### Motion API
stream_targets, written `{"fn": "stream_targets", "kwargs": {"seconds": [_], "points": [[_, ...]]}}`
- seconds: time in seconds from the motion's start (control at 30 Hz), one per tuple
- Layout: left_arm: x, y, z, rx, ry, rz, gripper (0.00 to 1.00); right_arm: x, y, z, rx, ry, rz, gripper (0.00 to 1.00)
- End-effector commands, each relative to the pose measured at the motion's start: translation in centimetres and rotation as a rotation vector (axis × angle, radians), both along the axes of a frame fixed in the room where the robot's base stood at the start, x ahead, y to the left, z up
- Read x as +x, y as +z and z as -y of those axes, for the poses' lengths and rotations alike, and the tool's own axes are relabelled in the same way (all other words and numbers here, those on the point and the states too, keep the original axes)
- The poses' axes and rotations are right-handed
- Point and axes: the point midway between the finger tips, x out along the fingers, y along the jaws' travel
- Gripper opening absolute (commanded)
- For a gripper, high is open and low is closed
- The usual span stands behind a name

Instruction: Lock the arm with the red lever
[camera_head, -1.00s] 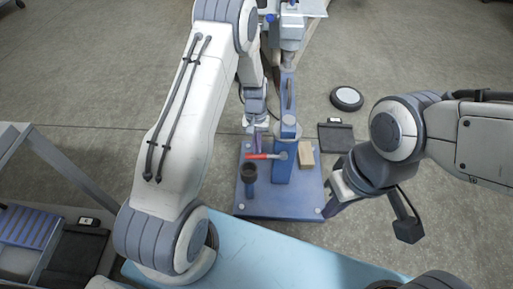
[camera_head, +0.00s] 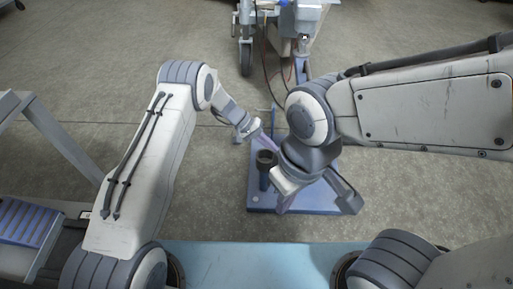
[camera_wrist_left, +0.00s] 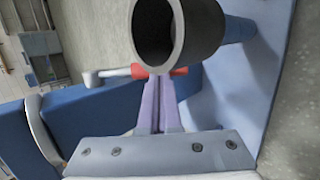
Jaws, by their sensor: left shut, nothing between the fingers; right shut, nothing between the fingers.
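The red lever (camera_wrist_left: 140,72) shows in the left wrist view, a grey rod with a red grip, lying crosswise behind my left fingertips; whether they touch cannot be told. In the head view my right wrist hides it. My left gripper (camera_head: 265,141) is shut and empty beside the dark cup; its purple fingers also show in the left wrist view (camera_wrist_left: 162,100). The blue arm (camera_wrist_left: 85,122) lies at the left of that view. My right gripper (camera_head: 283,203) is shut and empty, above the blue base plate (camera_head: 318,205).
A dark open cup (camera_head: 266,158) on a blue stem stands on the plate, close to both grippers. It fills the top of the left wrist view (camera_wrist_left: 205,40). A wheeled frame stands behind. A light blue surface (camera_head: 250,262) lies in front. Floor right of the plate is clear.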

Motion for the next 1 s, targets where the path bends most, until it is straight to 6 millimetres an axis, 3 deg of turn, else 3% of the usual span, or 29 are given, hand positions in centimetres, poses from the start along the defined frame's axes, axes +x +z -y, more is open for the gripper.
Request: {"fn": "stream_targets", "kwargs": {"seconds": [0.33, 1.0], "points": [[0.0, -1.4, 0.9, -0.060, -0.001, -0.003, 0.00, 0.0, -1.1, 0.0, 0.000, 0.000, 0.000, 0.00], [-0.1, -1.9, 1.3, -0.056, 0.000, -0.005, 0.00, 0.0, -1.3, 0.0, 0.000, 0.000, 0.000, 0.00]]}}
